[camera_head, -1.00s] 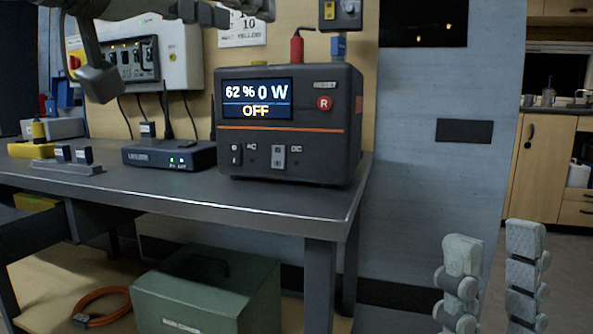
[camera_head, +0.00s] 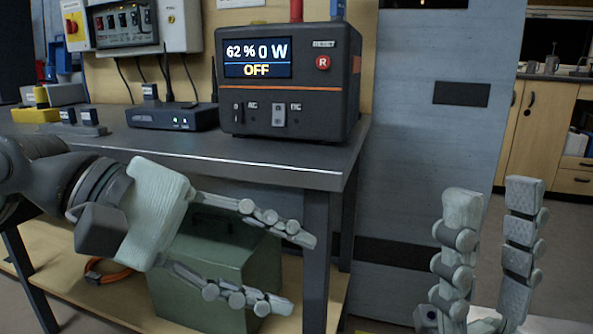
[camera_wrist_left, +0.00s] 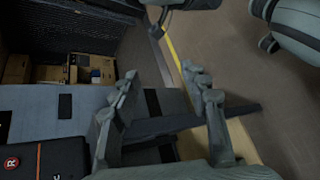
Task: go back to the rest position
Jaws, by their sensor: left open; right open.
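My left gripper (camera_head: 300,270) comes in from the left, in front of the bench's lower shelf. Its two fingers are spread wide with nothing between them. It also shows in the left wrist view (camera_wrist_left: 165,95), open and empty. My right gripper (camera_head: 490,245) points upward at the lower right of the head view. Its fingers stand apart and empty; its base is cut off by the picture's edge.
A workbench (camera_head: 265,162) carries a dark power station (camera_head: 290,110) reading 62 %, 0 W and OFF, and a router (camera_head: 172,117). A green box (camera_head: 215,255) and an orange cable (camera_head: 100,275) are on the shelf below. Cabinets (camera_head: 550,115) stand at the right.

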